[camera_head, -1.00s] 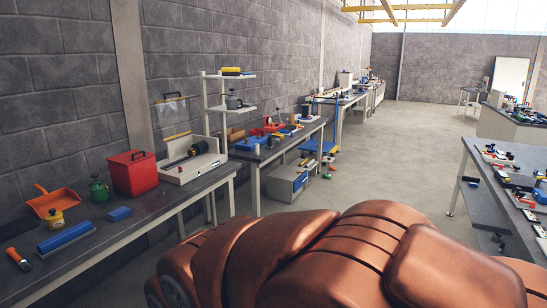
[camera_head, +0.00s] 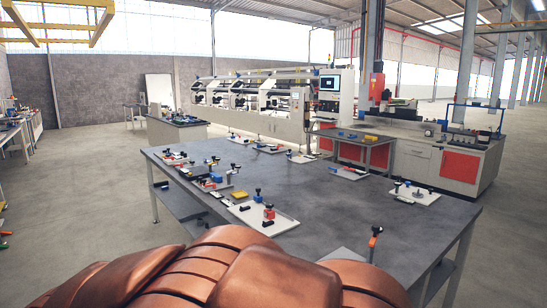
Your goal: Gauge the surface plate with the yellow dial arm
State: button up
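A large grey worktable (camera_head: 340,205) stands in front of me with several small fixtures on flat plates. A pale plate (camera_head: 286,223) near its front edge carries a red piece and black knobs. Another pale plate (camera_head: 428,198) lies near the right side. A small yellow block (camera_head: 239,196) sits behind the front plate. I cannot tell which plate is the surface plate, and I cannot make out a yellow dial arm. My gripper is not in view; copper-coloured parts of my own body fill the bottom.
Behind are a smaller table (camera_head: 355,140), a cabinet bench with red panels (camera_head: 458,165) and a long machine (camera_head: 262,110). Open floor (camera_head: 90,185) lies to the left.

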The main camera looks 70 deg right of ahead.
aim_at(217, 160)
jog(key=z, duration=1.55)
jog(key=i, duration=3.05)
jog(key=u, duration=0.45)
